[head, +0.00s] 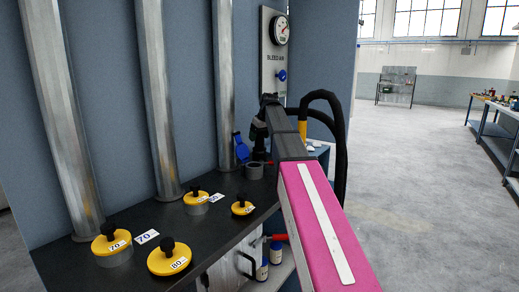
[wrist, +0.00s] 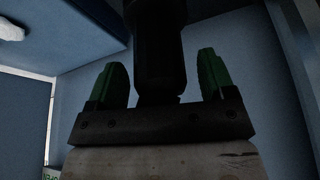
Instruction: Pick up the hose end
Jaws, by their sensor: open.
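A thick black hose (head: 341,135) arches up beside my arm in the head view, with a yellow section (head: 303,130) near where it passes behind the arm. Its end is hidden there by my arm. In the wrist view a dark, round-sided piece (wrist: 155,45), likely the hose end, stands between the two green-padded fingers of my gripper (wrist: 160,85). Gaps show on both sides of it, so the fingers are apart from it. My gripper is open; in the head view it is small and mostly hidden by the arm, near the gauge panel.
Yellow-topped knobs (head: 170,262) stand on the dark bench (head: 135,209) with number labels. A grey ring (head: 254,171) and a blue part (head: 241,148) are close to my gripper. Metal pipes (head: 157,95) rise behind. A gauge panel (head: 272,52) stands at the back. Open floor lies right.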

